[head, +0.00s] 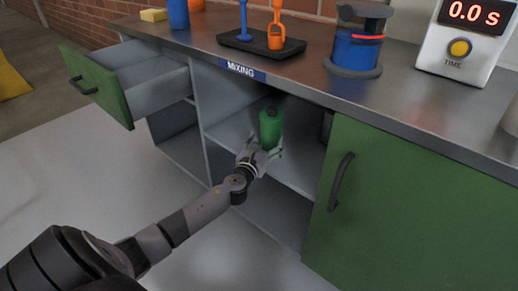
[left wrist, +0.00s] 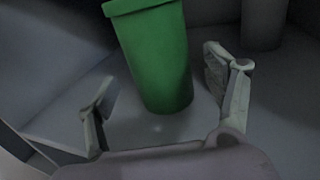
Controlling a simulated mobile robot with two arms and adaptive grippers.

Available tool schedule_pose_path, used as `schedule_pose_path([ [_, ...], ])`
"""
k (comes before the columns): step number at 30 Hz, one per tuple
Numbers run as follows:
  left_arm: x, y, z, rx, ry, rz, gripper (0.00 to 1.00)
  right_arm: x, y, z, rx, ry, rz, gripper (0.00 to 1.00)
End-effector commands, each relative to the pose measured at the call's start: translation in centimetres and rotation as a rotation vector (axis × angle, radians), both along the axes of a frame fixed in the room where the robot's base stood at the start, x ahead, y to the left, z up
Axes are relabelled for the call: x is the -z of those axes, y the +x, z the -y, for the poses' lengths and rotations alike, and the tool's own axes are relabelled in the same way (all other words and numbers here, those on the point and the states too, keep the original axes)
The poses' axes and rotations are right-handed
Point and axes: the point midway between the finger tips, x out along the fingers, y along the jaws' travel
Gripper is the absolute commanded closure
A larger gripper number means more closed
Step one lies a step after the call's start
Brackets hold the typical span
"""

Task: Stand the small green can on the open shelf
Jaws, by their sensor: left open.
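The small green can (head: 270,128) stands upright on the open shelf (head: 296,176) under the counter, below the "MIXING" label. My left gripper (head: 262,154) reaches in from the front, at the can's near side. In the left wrist view the green can (left wrist: 155,58) is just beyond and between the two spread fingers of the left gripper (left wrist: 160,92). The gripper is open, with a gap visible on both sides of the can. The can's base appears to rest on the shelf surface. My right gripper is in neither view.
A green drawer (head: 98,88) is pulled out at the left. A green door (head: 410,205) with a dark handle closes the right. A dark cylinder (left wrist: 263,22) stands behind the can. The counter (head: 210,40) holds a black tray (head: 240,42), a blue device (head: 354,52) and a timer (head: 462,38).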

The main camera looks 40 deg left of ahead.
Motion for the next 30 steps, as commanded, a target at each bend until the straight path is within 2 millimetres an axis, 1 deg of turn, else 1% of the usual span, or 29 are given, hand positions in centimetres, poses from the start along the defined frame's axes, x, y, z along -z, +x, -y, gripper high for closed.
schedule_pose_path([
  [1, -0.2, -1.2, 0.3, 0.001, 0.000, -0.003, 0.24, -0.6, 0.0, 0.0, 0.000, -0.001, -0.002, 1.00],
  [6, -0.2, -4.5, 1.1, 0.001, 0.001, -0.002, 0.24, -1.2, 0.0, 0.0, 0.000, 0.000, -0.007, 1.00],
  [9, -0.1, -5.9, 1.4, 0.000, 0.000, -0.002, 0.24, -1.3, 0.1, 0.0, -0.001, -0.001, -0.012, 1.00],
  [12, -0.1, -6.8, 1.6, 0.000, 0.000, 0.000, 0.24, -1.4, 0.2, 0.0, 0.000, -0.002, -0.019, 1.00],
  [17, -0.1, -7.3, 1.7, -0.001, 0.000, 0.001, 0.24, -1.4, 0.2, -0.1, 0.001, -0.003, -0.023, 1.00],
  [30, -0.1, -7.2, 1.7, -0.001, 0.000, 0.001, 0.24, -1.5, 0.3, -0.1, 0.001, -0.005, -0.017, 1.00],
])
